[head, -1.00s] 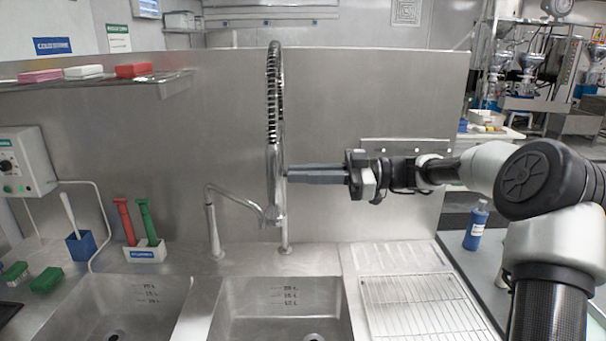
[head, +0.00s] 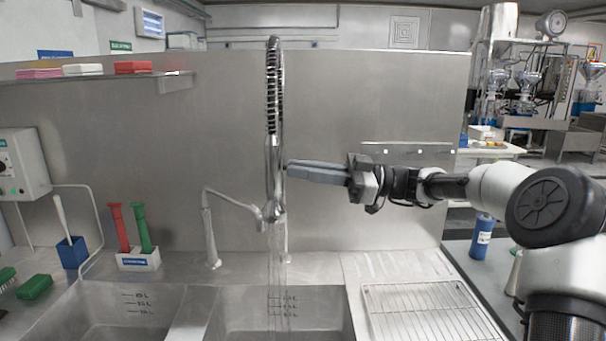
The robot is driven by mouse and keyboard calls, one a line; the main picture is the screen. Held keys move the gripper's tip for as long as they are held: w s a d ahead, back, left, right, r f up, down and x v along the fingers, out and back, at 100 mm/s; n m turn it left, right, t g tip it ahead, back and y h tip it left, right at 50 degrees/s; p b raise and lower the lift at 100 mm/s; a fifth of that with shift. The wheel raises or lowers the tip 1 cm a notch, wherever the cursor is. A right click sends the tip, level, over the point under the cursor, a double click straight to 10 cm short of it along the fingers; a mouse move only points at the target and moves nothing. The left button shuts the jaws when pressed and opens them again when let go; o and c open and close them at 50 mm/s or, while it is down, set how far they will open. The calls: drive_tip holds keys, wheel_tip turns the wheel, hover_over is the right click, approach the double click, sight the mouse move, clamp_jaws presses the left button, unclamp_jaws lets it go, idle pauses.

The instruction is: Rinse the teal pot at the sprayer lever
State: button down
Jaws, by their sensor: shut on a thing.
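The sprayer (head: 274,185) hangs from its coiled spring hose above the middle sink basin (head: 335,310). My gripper (head: 292,167) reaches in from the right, with its long grey fingers together and level. Their tips are at the upper part of the sprayer head, shut on the sprayer lever, which is mostly hidden by the tips. A clear stream of water (head: 277,285) falls from the sprayer into the basin. The teal pot is not visible in this view.
A bent tap (head: 211,235) stands left of the sprayer. A holder (head: 138,259) with red and green brushes and a blue cup (head: 72,253) stand behind the left basin. A wire drain rack (head: 425,312) lies at right. A blue bottle (head: 481,238) stands beyond it.

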drive_tip(key=c, duration=1.8)
unclamp_jaws()
drive_tip(key=d+f, duration=0.1)
drive_tip(key=d, duration=1)
drive_tip(key=d+f+b, duration=0.1)
drive_tip(key=d, duration=0.5)
drive_tip(key=shift+d+f, duration=0.15)
drive_tip(key=shift+f, duration=0.15)
